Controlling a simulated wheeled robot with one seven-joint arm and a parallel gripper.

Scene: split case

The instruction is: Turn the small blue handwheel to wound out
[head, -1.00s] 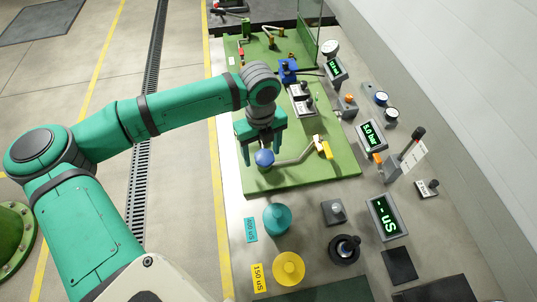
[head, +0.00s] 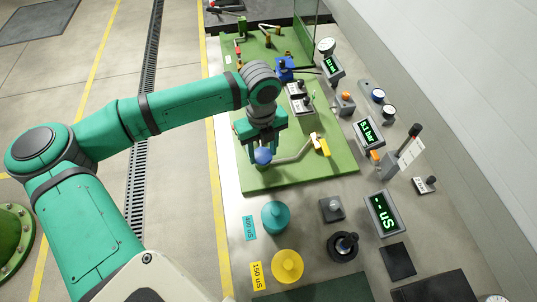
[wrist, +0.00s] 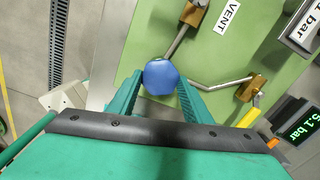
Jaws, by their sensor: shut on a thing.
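The small blue handwheel (head: 262,156) is a rounded blue knob at the left edge of the green board (head: 300,178), beside a bent metal pipe. My gripper (head: 266,150) points down over it with one finger on each side. In the wrist view the blue handwheel (wrist: 161,78) sits between the two green fingertips (wrist: 160,82), and the fingers are shut on it. A metal stem or pipe runs up from behind it. Its rotation and any wound-out mark cannot be made out.
A yellow-handled lever (head: 321,145) stands right of the handwheel. Displays, one reading 5.1 bar (head: 369,133), line the right side. A teal knob (head: 275,217) and a yellow knob (head: 287,266) stand nearer. A clear panel (head: 306,40) rises at the back.

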